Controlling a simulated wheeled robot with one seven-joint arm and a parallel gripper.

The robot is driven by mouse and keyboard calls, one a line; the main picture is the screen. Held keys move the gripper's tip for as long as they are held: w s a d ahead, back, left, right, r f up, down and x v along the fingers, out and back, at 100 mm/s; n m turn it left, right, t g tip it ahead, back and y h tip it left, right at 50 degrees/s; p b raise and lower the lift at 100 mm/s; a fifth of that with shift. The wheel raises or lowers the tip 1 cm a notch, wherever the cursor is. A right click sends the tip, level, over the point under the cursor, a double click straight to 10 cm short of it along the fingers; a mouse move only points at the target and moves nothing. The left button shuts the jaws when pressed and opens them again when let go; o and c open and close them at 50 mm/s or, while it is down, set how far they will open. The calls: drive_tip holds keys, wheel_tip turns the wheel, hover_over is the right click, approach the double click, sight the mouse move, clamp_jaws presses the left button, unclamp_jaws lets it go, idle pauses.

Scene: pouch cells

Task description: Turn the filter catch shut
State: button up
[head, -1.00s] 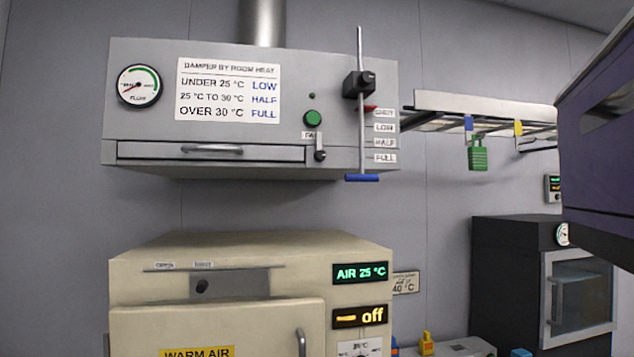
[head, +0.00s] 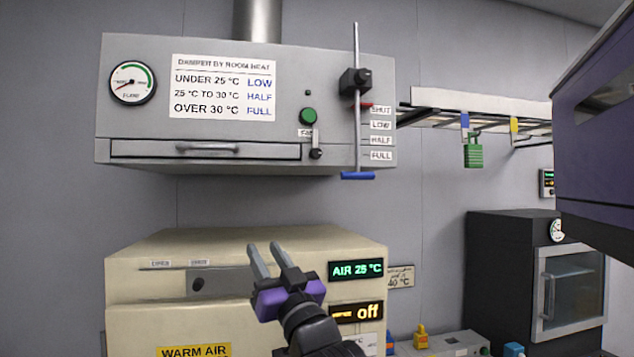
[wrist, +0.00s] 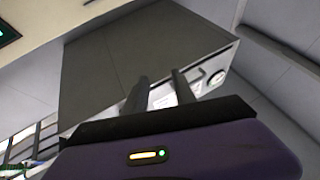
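The grey hood (head: 250,75) on the wall has a flat filter drawer (head: 150,150) along its lower front, with a bar handle. Just right of the drawer, a small silver lever with a black knob (head: 316,153) appears to be the catch. It stands upright and partly covers a small label. My gripper (head: 265,247) is below the hood, in front of the cream oven, pointing up and left. Its two fingers are apart with nothing between them. In the wrist view the fingers (wrist: 160,88) point toward the hood (wrist: 130,55), seen from below; the catch cannot be made out there.
The cream oven (head: 145,285) stands under the hood. A damper rod with a blue handle (head: 357,175) hangs at the hood's right, beside a green button (head: 308,116).

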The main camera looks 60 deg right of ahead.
drive_tip(key=s+d+r+h, duration=0.1)
drive_tip(key=d+r, duration=0.4)
drive_tip(key=r, duration=0.7)
drive_tip(key=g+h, duration=0.2)
drive_tip(key=g, duration=0.3)
approach(317, 153)
drive_tip(key=w+r, duration=0.4)
drive_tip(key=r, duration=0.2)
drive_tip(key=d+f+g+p, duration=0.1)
drive_tip(key=d, duration=0.1)
drive_tip(key=w+d+f+m+g+p, duration=0.1)
drive_tip(key=d, duration=0.1)
drive_tip(key=w+d+m+g+y+p, duration=0.1)
drive_tip(key=d, duration=0.1)
drive_tip(key=shift+w+f+g+p, duration=0.1)
drive_tip(key=shift+f+g+p, duration=0.2)
drive_tip(key=shift+f+g, duration=0.1)
drive_tip(key=shift+w+d+f, duration=0.1)
drive_tip(key=shift+w+d, duration=0.35)
clamp_jaws()
